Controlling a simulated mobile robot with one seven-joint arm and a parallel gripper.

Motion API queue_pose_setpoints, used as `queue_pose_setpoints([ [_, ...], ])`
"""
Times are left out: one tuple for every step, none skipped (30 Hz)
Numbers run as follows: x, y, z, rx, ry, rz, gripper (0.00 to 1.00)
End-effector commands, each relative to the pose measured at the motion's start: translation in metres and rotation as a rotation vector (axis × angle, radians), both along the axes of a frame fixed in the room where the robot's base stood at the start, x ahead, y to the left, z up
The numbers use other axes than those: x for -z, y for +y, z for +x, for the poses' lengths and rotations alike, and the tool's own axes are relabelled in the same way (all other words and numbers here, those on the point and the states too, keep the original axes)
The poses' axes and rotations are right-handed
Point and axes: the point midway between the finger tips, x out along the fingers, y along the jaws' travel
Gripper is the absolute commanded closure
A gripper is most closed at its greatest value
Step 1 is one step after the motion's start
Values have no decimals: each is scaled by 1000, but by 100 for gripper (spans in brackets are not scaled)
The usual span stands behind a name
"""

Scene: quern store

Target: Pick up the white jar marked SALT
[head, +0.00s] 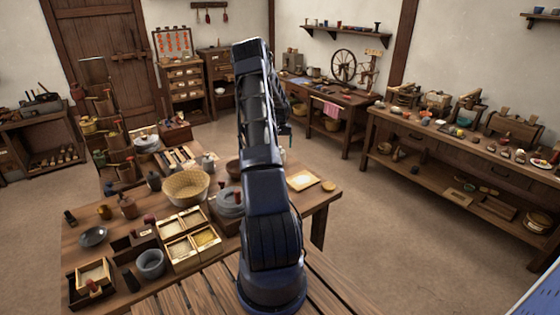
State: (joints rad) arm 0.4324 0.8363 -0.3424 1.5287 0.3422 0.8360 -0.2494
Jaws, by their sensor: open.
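I cannot make out a white jar marked SALT for certain. A small pale vessel (208,161) stands at the back of the near table, left of my arm, but no lettering can be read on it. My arm rises through the middle of the view and folds over at the top. My gripper (285,134) hangs beyond the arm, mostly hidden behind it, above the far side of the near table. It is open, and I see nothing held in it.
The near table (330,196) is crowded left of my arm: a woven basket (186,187), divided wooden boxes (178,250), a grey pot (150,263) and a dark plate (93,237). A long workbench (440,147) stands at right. The floor (400,240) between is clear.

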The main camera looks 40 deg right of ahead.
Motion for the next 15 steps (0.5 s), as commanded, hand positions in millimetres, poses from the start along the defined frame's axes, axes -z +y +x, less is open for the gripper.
queue_pose_setpoints([
  [3,1,0,0,1,1,16],
  [5,1,-1,-1,2,1,16],
  [9,2,-1,-1,2,2,16],
  [12,3,-1,-1,2,2,16],
  [16,3,-1,-1,2,1,16],
  [21,4,-2,-1,2,1,16],
  [25,5,-2,-1,2,1,16],
  [29,5,-2,-1,2,1,16],
  [35,5,-3,0,2,2,16],
  [40,5,-3,0,2,1,16],
  [43,5,-3,0,2,1,16],
  [47,5,-2,0,1,1,16],
  [48,5,-2,0,0,0,16],
  [50,5,-2,0,0,0,16],
  [50,5,-2,0,-1,1,16],
])
